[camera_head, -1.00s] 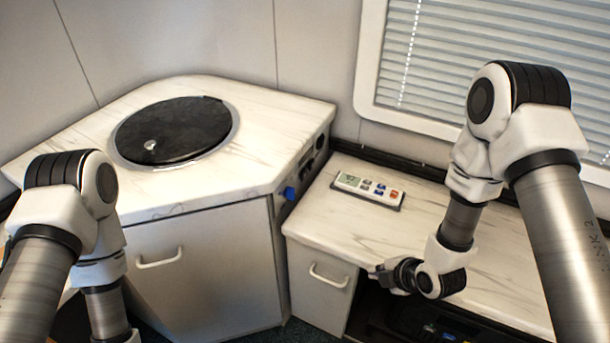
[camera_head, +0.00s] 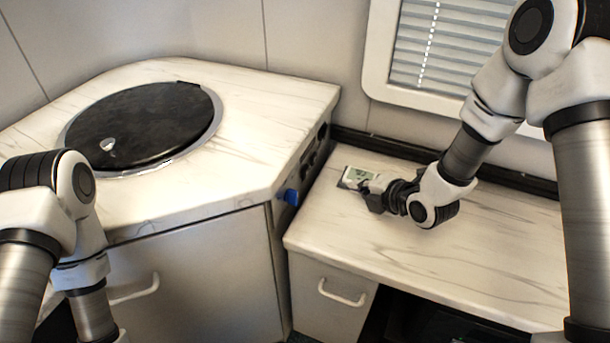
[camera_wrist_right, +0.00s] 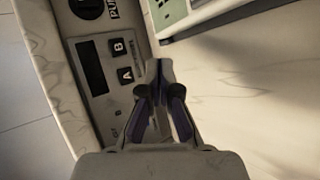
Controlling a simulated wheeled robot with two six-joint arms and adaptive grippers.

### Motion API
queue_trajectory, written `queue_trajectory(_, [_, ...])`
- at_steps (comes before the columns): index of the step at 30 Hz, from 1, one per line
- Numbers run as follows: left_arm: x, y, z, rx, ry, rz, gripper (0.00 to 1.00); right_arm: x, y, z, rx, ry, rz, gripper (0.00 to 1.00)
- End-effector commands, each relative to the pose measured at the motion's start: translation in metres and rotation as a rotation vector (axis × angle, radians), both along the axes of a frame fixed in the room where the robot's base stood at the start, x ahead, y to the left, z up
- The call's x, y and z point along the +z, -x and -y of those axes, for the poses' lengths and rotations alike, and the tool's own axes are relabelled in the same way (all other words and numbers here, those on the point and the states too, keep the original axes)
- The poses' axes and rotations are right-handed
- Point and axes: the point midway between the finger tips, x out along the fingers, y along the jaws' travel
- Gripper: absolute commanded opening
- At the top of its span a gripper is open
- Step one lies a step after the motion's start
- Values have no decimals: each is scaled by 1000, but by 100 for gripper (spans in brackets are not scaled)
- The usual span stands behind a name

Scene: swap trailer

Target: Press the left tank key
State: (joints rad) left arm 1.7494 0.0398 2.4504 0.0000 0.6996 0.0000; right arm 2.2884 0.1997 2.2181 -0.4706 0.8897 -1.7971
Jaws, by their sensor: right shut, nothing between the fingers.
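The right wrist view shows a wall-type panel with a dark display (camera_wrist_right: 92,67) and two dark keys, one lettered B (camera_wrist_right: 118,47) and one lettered A (camera_wrist_right: 125,75). I cannot tell which key is the left tank key. My right gripper (camera_wrist_right: 158,72) is shut and empty, its tip beside these keys in the picture; contact cannot be told. My left gripper is out of view.
The taller counter (camera_head: 250,105) with a round black lid (camera_head: 145,125) stands at left. Its side has dark fittings (camera_head: 315,145) and a blue knob (camera_head: 290,196). The low counter (camera_head: 480,235) is clear at right. A window blind (camera_head: 445,45) is behind.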

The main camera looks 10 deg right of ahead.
Motion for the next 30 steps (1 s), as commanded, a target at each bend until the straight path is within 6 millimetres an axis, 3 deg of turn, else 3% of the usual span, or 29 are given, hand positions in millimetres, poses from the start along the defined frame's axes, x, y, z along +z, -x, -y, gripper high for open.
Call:
queue_trajectory(8, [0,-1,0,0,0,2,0,0,-4,-6,1,2,0,0])
queue_trajectory(21, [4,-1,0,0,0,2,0,0,-38,-56,3,4,-1,0])
queue_trajectory(30, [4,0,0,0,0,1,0,0,-49,-73,0,0,-1,0])
